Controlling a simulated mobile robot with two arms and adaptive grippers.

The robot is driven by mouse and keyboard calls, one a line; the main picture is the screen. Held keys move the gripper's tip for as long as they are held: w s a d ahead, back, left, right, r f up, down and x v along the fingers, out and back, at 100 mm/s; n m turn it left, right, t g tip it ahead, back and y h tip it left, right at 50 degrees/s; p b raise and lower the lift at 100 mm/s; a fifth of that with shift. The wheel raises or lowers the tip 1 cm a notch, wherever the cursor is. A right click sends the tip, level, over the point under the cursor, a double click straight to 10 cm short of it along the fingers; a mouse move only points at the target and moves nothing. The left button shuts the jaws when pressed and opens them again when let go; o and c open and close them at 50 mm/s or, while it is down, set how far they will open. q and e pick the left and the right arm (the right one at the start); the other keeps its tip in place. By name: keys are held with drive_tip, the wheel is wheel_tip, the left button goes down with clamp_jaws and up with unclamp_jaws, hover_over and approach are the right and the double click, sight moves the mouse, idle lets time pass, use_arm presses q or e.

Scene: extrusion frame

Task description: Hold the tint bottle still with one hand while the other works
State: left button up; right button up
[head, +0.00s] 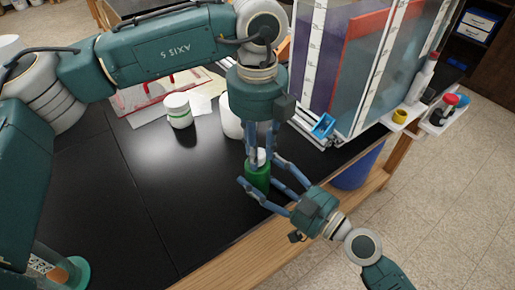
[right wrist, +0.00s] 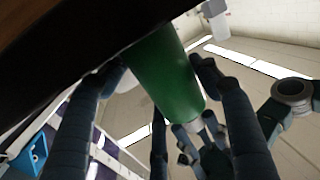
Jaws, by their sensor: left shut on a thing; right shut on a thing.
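The tint bottle (head: 257,180) is a green cylinder with a white cap (head: 259,155), standing upright near the front edge of the black bench. It also shows large and tilted in the right wrist view (right wrist: 168,78). My right gripper (head: 259,172) reaches in from the lower right and is shut on the green body, a finger on each side. My left gripper (head: 262,160) points down from above, its fingers shut around the white cap. The fingers partly hide the cap and the body.
A tall clear-panelled frame (head: 365,60) and a blue bin (head: 357,170) are at right.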

use_arm(q)
drive_tip(key=m, duration=2)
drive_tip(key=shift+m, duration=0.3)
drive_tip(key=m, duration=0.3)
drive_tip(key=shift+m, duration=0.3)
use_arm(e)
drive_tip(key=shift+f, duration=0.1)
use_arm(q)
drive_tip(key=m, duration=0.3)
drive_tip(key=shift+m, duration=2.2)
